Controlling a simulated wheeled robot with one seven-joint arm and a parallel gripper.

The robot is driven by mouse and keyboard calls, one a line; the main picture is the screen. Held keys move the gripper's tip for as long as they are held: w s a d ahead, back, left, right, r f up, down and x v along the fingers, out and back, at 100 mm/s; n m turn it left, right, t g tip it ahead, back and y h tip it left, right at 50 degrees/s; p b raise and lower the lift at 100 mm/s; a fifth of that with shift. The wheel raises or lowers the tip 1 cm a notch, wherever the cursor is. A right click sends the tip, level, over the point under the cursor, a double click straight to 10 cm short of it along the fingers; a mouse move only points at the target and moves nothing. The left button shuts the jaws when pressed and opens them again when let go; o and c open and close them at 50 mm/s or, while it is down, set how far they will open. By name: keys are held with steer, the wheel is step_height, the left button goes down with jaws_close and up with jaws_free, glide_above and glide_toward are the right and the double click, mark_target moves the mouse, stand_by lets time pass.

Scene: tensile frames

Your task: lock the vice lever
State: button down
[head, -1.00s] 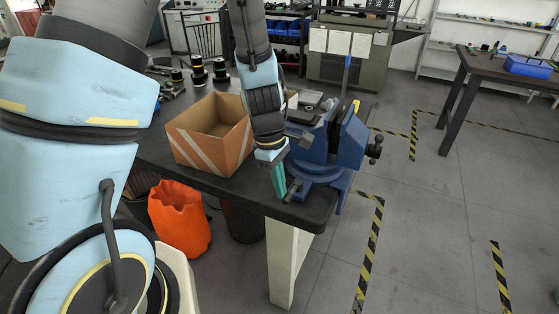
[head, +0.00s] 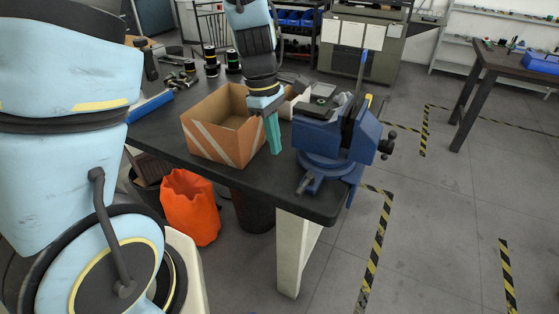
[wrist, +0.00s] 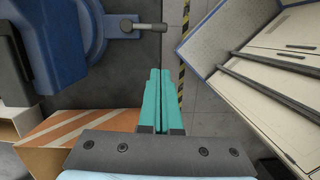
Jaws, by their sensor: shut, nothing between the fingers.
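A blue bench vice (head: 335,140) stands at the front right corner of the dark workbench. A short lever (head: 308,184) sticks out low from its swivel base toward the bench's front edge. In the wrist view the lever (wrist: 145,26) shows as a metal rod with a dark end, at the top, beyond the fingertips. My gripper (head: 275,151) is shut and empty, with teal fingers pointing down, left of the vice and apart from it. The fingers (wrist: 159,72) lie side by side in the wrist view. Whether the lever is locked, I cannot tell.
An open cardboard box (head: 222,128) with striped tape stands close to the left of my gripper. A white container (head: 296,101) lies behind my gripper. An orange bin (head: 190,208) stands on the floor below the bench edge.

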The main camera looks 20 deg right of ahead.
steer(key=shift+w+a+r, duration=0.1)
steer(key=shift+w+r, duration=0.05)
steer(key=shift+r, duration=0.95)
steer(key=w+a+r+m+t+y, duration=0.1)
steer(key=a+m, duration=0.8)
steer(key=a, duration=1.5)
steer(key=shift+w+r+t, duration=0.45)
steer(key=shift+r+t, duration=0.3)
steer(key=shift+t, duration=0.35)
